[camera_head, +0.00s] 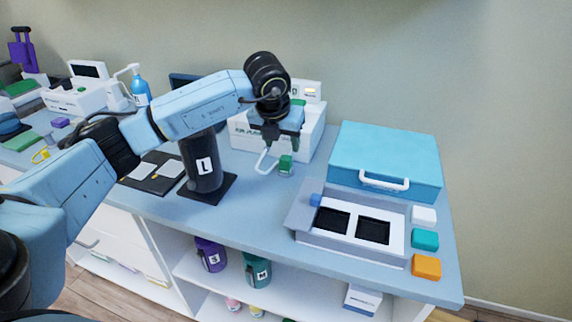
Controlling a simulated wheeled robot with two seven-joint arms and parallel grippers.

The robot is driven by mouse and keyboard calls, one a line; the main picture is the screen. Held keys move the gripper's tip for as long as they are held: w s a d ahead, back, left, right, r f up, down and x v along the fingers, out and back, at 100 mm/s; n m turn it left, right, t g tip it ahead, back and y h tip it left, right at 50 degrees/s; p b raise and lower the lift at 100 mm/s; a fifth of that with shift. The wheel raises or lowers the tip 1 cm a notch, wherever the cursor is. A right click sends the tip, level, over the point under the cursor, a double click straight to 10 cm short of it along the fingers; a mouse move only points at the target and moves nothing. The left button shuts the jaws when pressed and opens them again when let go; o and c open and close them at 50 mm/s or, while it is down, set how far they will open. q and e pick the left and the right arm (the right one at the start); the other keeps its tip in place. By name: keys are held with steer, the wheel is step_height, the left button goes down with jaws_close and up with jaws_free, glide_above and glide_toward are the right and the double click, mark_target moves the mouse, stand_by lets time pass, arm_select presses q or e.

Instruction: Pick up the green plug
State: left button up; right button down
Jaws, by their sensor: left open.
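A small green block-like piece, which looks like the green plug (286,163), is at the blue-grey counter, in front of the white machine. My left gripper (275,146) points down just above and slightly left of it, with its jaws open. I cannot tell whether a finger touches the green piece. A white curved loop (263,162) shows just left of it. My right gripper is not in view.
A black canister marked L (204,160) stands left of the gripper. The white machine (310,133) is close behind. A turquoise case (387,157) and a grey tray with two black wells (300,222) are to the right. Some counter (255,205) in front is bare.

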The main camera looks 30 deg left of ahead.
mark_target(286, 157)
arm_select(q)
steer(key=b+x, duration=0.1)
steer(key=x, duration=0.6)
steer(key=shift+d+f, duration=0.15)
steer(key=shift+f, duration=0.15)
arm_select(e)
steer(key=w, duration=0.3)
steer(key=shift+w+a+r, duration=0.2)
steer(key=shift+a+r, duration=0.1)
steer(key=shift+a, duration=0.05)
arm_select(q)
steer(key=shift+c, duration=0.3)
steer(key=c, duration=0.8)
